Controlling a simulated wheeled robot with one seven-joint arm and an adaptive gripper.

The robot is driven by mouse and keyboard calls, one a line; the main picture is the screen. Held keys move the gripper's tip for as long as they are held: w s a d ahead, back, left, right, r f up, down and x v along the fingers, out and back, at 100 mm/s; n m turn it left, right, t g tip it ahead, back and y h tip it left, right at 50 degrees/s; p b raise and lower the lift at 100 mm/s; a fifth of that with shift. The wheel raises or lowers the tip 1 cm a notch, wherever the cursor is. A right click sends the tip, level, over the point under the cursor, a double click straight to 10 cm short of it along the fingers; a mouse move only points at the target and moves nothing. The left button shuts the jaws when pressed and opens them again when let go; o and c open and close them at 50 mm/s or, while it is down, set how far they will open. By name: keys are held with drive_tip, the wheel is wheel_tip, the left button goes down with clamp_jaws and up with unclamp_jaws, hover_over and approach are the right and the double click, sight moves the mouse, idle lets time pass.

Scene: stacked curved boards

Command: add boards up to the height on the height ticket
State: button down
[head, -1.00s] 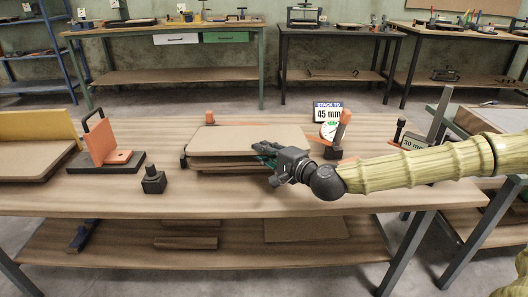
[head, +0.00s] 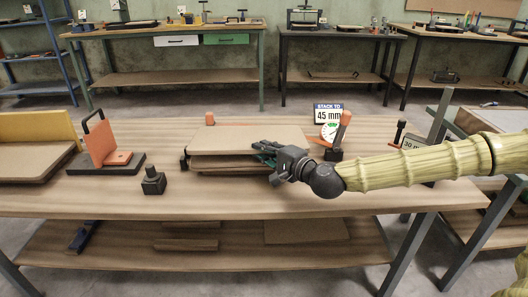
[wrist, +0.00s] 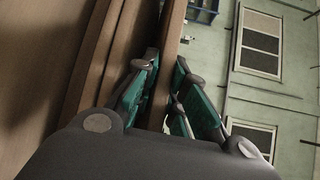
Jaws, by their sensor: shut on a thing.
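A stack of tan curved boards (head: 225,167) lies on the workbench between orange-tipped posts. My gripper (head: 262,152) is at the stack's right front edge, shut on the top board (head: 240,139). In the wrist view, the fingers (wrist: 160,95) pinch the edge of that board (wrist: 173,45); a narrow gap separates it from other board edges (wrist: 113,60) on the left. The height ticket (head: 328,112) behind the stack reads "STACK TO 45 mm". A round dial (head: 329,131) stands just below it. The fingers partly hide the board's front right corner.
An orange block with a black handle (head: 100,143) and a small black block (head: 153,181) stand left of the stack. More boards (head: 30,163) lie at the far left. A "30 mm" sign (head: 412,144) is at the right, behind my arm. The front bench strip is clear.

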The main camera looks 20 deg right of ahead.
drive_tip(key=shift+w+d, duration=0.2)
drive_tip(key=shift+w, duration=0.4)
idle(0.4)
drive_tip(key=c, duration=1.1)
unclamp_jaws()
drive_tip(key=shift+c, duration=0.2)
drive_tip(key=shift+f, duration=0.1)
drive_tip(key=shift+w+a+r+g+h+p, duration=0.15)
drive_tip(key=shift+g+p, duration=0.3)
drive_tip(key=shift+p, duration=1.6)
drive_tip(key=shift+w+r+g+h+p, duration=0.25)
drive_tip(key=shift+g+p, duration=0.2)
drive_tip(key=shift+p, duration=1.55)
drive_tip(key=shift+w+a+r+g+h+p, duration=0.15)
drive_tip(key=shift+g+p, duration=0.35)
drive_tip(key=shift+p, duration=1.45)
drive_tip(key=shift+w+g+h+p, duration=0.2)
drive_tip(key=shift+g+p, duration=0.3)
drive_tip(key=shift+p, duration=1.4)
